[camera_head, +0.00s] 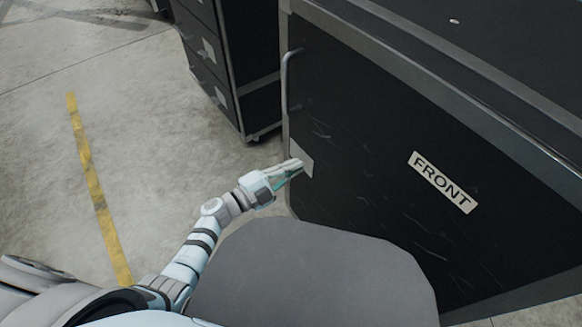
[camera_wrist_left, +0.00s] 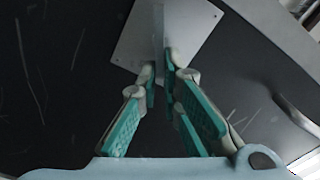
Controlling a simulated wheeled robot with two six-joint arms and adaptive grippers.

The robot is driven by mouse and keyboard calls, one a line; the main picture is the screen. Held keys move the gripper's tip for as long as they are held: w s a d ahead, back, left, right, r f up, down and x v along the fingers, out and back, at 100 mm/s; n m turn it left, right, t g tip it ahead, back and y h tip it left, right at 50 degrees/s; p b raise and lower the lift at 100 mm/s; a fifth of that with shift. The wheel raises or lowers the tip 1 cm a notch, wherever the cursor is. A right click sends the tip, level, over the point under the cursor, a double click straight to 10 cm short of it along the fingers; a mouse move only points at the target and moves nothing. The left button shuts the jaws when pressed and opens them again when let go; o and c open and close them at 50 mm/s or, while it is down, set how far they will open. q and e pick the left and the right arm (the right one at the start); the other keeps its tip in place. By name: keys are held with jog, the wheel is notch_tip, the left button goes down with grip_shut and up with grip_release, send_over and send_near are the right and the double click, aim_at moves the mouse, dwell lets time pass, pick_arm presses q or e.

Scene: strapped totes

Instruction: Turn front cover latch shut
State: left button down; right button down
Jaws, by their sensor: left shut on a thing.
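The front cover (camera_head: 370,120) is a large dark panel bearing a white FRONT label (camera_head: 443,182). Its latch is a light grey metal plate (camera_head: 307,160) near the cover's left edge. In the left wrist view the plate (camera_wrist_left: 195,35) looks tilted, with a thin upright tab (camera_wrist_left: 159,38) at its middle. My left gripper (camera_head: 296,166) is at the latch, its teal-padded fingers (camera_wrist_left: 160,78) shut on the tab. The fingertips partly hide the tab's lower end, and its exact turn is hard to tell. My right gripper is out of view.
A curved grey handle (camera_head: 287,82) stands out at the cover's left edge, above the latch. A second dark case (camera_head: 232,60) on casters stands behind left. Concrete floor (camera_head: 150,150) with a yellow tape line (camera_head: 97,195) lies clear at the left.

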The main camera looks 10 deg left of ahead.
pick_arm(q)
jog(key=shift+f+m, duration=0.25)
jog(key=shift+m, duration=0.25)
jog(key=m, duration=0.1)
jog(key=m+b, duration=0.1)
jog(key=shift+s+d+f+m, duration=0.1)
jog(key=shift+f+m, duration=0.15)
jog(key=shift+m, duration=0.05)
jog(key=shift+f+m+b, duration=0.2)
jog(key=shift+m+b, duration=0.35)
jog(key=shift+m, duration=0.65)
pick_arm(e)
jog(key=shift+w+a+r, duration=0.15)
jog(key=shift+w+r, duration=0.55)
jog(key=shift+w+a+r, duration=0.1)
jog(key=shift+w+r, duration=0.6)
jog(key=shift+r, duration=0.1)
pick_arm(q)
jog(key=c, duration=1.8)
grip_release()
jog(key=shift+o, duration=0.2)
jog(key=v, duration=1.2)
